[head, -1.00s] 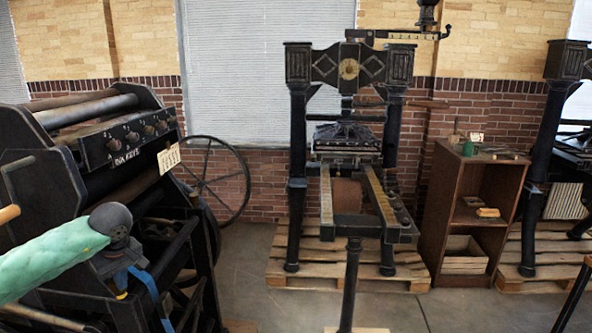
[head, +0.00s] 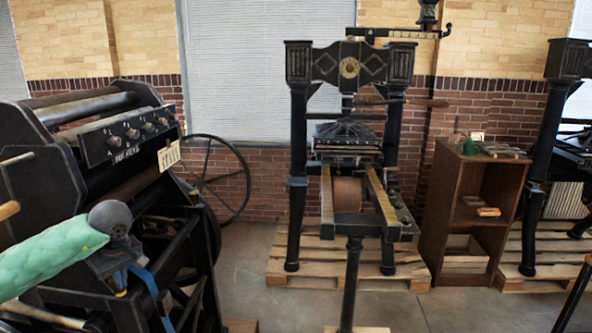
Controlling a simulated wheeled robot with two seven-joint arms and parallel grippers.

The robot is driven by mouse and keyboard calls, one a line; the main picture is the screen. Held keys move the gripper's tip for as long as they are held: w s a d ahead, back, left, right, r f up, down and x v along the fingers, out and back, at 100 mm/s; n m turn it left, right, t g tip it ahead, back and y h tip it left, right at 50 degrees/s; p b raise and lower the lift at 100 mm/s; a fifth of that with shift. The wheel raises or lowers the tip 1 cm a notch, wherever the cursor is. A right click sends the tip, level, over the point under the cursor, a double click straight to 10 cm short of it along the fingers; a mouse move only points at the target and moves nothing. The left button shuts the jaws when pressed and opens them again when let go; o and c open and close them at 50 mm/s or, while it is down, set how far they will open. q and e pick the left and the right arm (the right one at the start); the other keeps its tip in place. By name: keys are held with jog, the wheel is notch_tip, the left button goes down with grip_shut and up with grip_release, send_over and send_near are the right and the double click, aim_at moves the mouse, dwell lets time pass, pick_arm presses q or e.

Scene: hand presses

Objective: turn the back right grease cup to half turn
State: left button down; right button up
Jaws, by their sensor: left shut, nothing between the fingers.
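A black hand press (head: 300,140) stands in the middle on a pallet. Small round fittings (head: 400,210) show along the right rail of its bed. They are too small to tell whether they are grease cups, or how any of them is turned. My left gripper (head: 119,281) is at the lower left, below its grey wrist and green-sleeved arm. It is shut and empty, pointing down in front of the large dark press (head: 30,180) and well left of the middle press. My right gripper is not in view.
The dark press at left carries a row of knobs (head: 131,133), a hanging tag (head: 169,155) and a spoked wheel (head: 215,180). A brown wooden cabinet (head: 437,215) with tools on top stands right of the middle press. Grey floor (head: 250,270) is clear between the presses.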

pick_arm(q)
jog(key=a+p+v, duration=0.1)
jog(key=v, duration=0.5)
jog(key=shift+w, duration=0.3)
jog(key=shift+d+r, duration=0.1)
jog(key=shift+r, duration=0.05)
